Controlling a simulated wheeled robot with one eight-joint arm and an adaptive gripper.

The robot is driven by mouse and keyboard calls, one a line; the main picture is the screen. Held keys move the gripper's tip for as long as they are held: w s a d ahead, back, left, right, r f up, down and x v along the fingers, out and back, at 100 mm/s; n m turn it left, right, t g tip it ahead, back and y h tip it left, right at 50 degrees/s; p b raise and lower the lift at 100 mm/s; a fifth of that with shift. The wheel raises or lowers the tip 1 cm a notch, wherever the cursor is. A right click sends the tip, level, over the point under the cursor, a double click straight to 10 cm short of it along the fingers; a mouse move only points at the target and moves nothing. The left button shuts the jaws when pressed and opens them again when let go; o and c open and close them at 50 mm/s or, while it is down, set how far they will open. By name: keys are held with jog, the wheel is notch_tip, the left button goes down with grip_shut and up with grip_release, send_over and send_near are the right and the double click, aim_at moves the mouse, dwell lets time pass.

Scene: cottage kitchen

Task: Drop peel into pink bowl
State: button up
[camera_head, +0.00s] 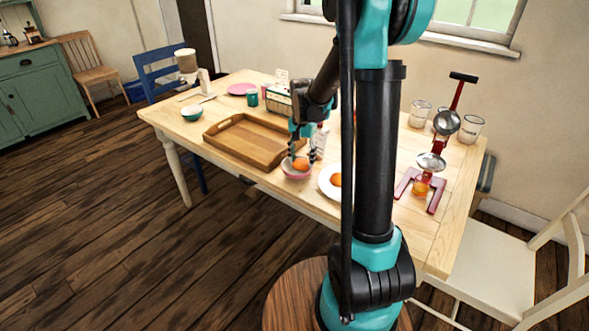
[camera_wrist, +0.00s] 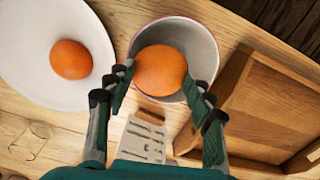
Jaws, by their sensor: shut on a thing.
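The peel, a rounded orange piece (camera_wrist: 161,70), is held between the two fingertips of my gripper (camera_wrist: 158,80) in the wrist view. In the head view, the peel (camera_head: 301,164) shows at the mouth of the pink bowl (camera_head: 291,173), just below my gripper (camera_head: 303,156). The pink bowl (camera_wrist: 203,45) lies behind the peel in the wrist view, with its pale inside showing around it. I cannot tell whether the peel touches the bowl. The bowl's bottom is mostly hidden.
A white plate (camera_wrist: 28,75) with another orange piece (camera_wrist: 71,60) stands beside the bowl. A wooden tray (camera_wrist: 238,128) lies close on the other side. A red juicer press (camera_head: 437,192) and several glasses (camera_head: 420,113) stand to the right.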

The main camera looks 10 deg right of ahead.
jog(key=o, duration=0.8)
notch_tip(320, 180, up, 12)
dwell(0.4)
jog(key=s+d+f+n+t, duration=0.1)
jog(key=s+f+n, duration=0.1)
jog(key=s+f, duration=0.2)
jog(key=s+d+f+n+t, duration=0.1)
jog(key=s+f, duration=0.4)
jog(key=s, duration=0.6)
jog(key=s+d+f+n+t, duration=0.2)
jog(key=s+f+n, duration=0.2)
jog(key=s, duration=0.4)
jog(key=shift+d+f, duration=0.1)
jog(key=shift+f, duration=0.15)
